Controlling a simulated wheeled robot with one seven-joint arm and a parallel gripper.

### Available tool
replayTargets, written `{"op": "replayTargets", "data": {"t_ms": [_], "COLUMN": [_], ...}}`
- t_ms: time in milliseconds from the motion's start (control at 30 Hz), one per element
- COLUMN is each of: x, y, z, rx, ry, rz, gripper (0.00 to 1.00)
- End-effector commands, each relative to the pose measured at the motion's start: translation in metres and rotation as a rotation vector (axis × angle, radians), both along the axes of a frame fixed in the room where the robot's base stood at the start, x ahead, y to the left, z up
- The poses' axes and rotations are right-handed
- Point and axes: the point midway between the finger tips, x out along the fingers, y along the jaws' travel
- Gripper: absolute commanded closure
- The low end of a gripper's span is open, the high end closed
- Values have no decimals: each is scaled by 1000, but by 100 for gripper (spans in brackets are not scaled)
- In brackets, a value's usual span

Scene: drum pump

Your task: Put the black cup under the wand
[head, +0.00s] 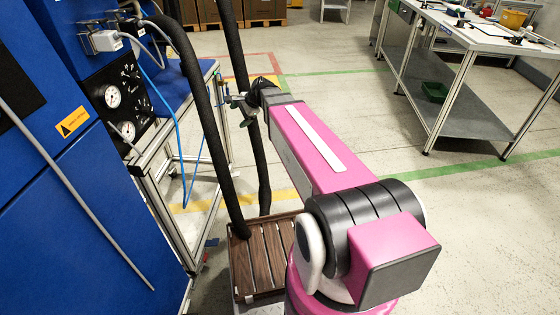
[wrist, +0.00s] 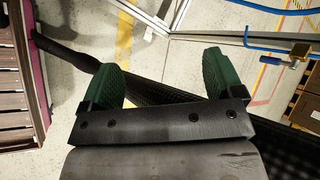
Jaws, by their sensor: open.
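I cannot make out the black cup or the wand in either view. My gripper (head: 240,105) is out at the end of the pink arm, beside the black hoses. In the wrist view its two green-padded fingers (wrist: 160,80) are spread wide, with no object held between them. A black ribbed hose (wrist: 78,62) crosses behind the fingers and the gripper body there. Whether it touches the gripper is unclear.
Two thick black hoses (head: 206,130) hang beside a blue cabinet (head: 75,175) with gauges (head: 113,96) and a metal frame cart. A brown slatted platform (head: 240,272) is below, also in the wrist view (wrist: 14,84). A workbench (head: 480,40) stands right; floor between is clear.

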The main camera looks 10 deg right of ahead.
Motion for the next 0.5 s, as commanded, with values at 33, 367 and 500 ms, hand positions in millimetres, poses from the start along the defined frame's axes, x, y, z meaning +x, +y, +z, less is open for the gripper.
{"op": "replayTargets", "data": {"t_ms": [33, 367, 500], "x": [-32, -164, -189], "y": [-16, -106, -125], "z": [-21, -106, -116], "rx": [-107, -628, -703], "ry": [-21, -49, -29], "rz": [100, 834, 1007], "gripper": [13, 13, 13]}}
